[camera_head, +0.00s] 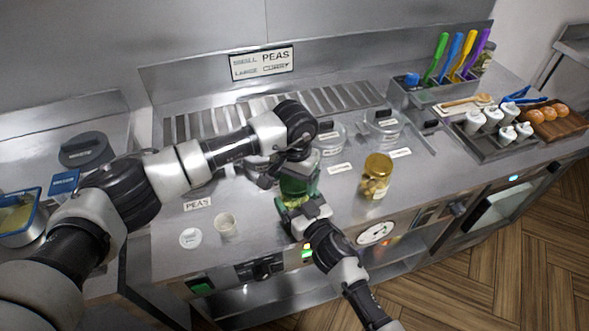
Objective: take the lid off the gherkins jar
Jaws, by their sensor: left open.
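A green jar (299,186), which looks like the gherkins jar, stands upright on the steel counter between my two grippers. Its top is partly hidden by my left gripper (283,168), which is open and comes down from above at the jar's upper left. My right gripper (299,207) comes from the front and is at the jar's lower part. Its fingers are partly hidden, and I cannot tell how firmly they close on the glass. The lid is mostly covered, so I cannot see whether it sits loose.
A gold-lidded jar (376,177) stands close on the right. Clear tubs (384,127) are behind. A paper cup (227,225) and a white round disc (190,238) lie at the left front. A shaker tray (484,148) is at the right.

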